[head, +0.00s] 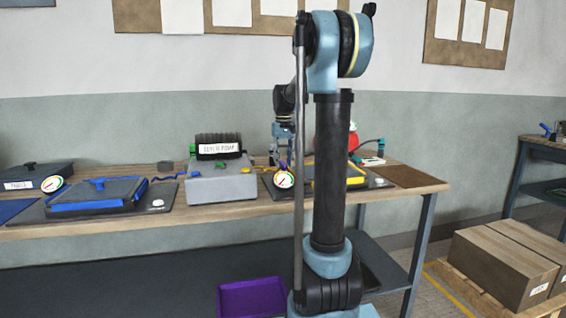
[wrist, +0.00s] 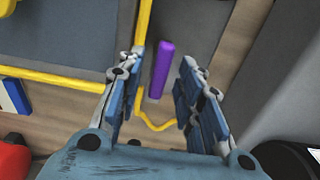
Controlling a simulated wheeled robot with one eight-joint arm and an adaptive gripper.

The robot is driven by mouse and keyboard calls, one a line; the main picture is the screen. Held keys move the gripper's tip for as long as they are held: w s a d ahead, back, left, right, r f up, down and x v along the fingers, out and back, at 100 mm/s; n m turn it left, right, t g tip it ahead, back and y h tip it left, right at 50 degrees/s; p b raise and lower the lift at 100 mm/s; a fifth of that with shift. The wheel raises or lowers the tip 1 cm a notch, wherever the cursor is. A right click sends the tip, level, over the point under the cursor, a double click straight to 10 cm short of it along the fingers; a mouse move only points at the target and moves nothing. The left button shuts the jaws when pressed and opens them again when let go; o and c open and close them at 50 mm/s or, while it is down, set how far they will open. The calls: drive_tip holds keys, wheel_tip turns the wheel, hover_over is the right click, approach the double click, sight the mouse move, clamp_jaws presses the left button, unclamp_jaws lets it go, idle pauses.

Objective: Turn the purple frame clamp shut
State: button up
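In the wrist view, the purple frame clamp (wrist: 161,68) is a short purple bar on a dark mat beside a yellow frame edge (wrist: 141,40). My gripper (wrist: 163,62) is open, one finger on each side of the purple bar, with a gap to both fingers. I cannot tell how high the fingers are above it. In the head view, my gripper (head: 277,160) is small above the bench near the yellow-edged mould (head: 328,180), partly hidden behind my arm. A bit of purple (head: 283,166) shows just beside it.
A grey pump box (head: 220,184) stands left of my gripper, and a round gauge (head: 284,180) is close below it. A blue-edged mould (head: 97,196) lies further left. A red round object (head: 323,137) is behind my arm. The right bench end (head: 408,176) is clear.

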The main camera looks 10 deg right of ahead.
drive_tip(key=shift+f, duration=0.1)
clamp_jaws()
drive_tip(key=shift+m, duration=0.3)
drive_tip(key=m, duration=0.3)
drive_tip(key=shift+d+m, duration=0.15)
drive_tip(key=shift+m, duration=0.15)
drive_tip(key=m, duration=0.4)
drive_tip(key=shift+d+m, duration=0.15)
drive_tip(key=shift+m, duration=0.15)
drive_tip(key=m, duration=0.4)
drive_tip(key=shift+s, duration=0.15)
drive_tip(key=shift+s+m, duration=0.1)
drive_tip(key=shift+m, duration=2.3)
